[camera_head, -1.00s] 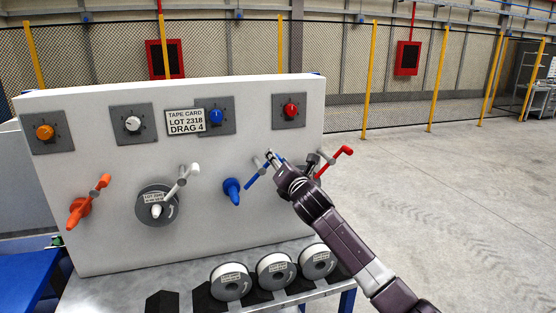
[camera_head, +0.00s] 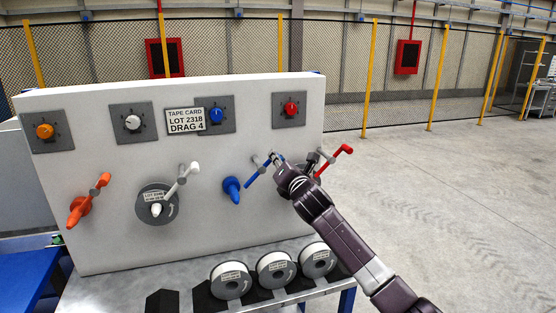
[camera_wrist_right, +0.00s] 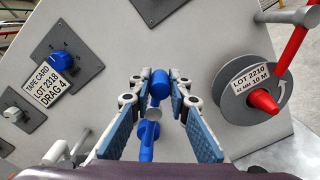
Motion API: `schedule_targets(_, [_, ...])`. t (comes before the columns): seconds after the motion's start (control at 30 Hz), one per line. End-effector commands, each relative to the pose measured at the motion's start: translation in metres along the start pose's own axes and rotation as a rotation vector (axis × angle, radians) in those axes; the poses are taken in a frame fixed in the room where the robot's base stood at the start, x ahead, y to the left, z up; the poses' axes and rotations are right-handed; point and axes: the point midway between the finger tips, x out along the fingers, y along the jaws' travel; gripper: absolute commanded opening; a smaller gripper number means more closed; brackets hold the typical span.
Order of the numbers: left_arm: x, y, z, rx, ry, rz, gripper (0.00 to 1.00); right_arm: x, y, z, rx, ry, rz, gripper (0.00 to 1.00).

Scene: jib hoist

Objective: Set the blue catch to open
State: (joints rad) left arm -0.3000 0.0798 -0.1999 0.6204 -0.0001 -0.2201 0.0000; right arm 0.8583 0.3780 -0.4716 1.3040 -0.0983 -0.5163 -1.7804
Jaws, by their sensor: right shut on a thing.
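The blue catch (camera_head: 258,174) is on the white panel, right of the blue spindle cone (camera_head: 231,189). Its long blue arm slants down to the left from a grey pivot. My right gripper (camera_head: 273,157) is at the catch's pivot end and covers part of it. A rounded blue end shows ahead of a grey disc there. My left gripper is not in view.
White panel (camera_head: 130,235) carries an orange catch (camera_head: 103,181), a white catch (camera_head: 187,170), a red catch (camera_head: 338,155) and dial knobs. A tape card (camera_head: 185,121) partly covers the blue knob's plate. Several white reels (camera_head: 231,280) stand below. Floor at right is clear.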

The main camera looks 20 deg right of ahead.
Motion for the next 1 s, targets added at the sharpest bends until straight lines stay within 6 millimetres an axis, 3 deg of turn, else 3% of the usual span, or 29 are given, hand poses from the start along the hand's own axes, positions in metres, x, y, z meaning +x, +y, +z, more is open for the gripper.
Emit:
schedule_targets(0.37, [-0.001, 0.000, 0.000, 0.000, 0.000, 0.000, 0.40, 0.000, -0.012, -0.004, 0.176, 0.002, -0.002, 0.00])
schedule_targets(1.0, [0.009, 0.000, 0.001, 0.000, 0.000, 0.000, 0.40, 0.000, -0.042, -0.025, 0.778, 0.002, -0.002, 0.00])
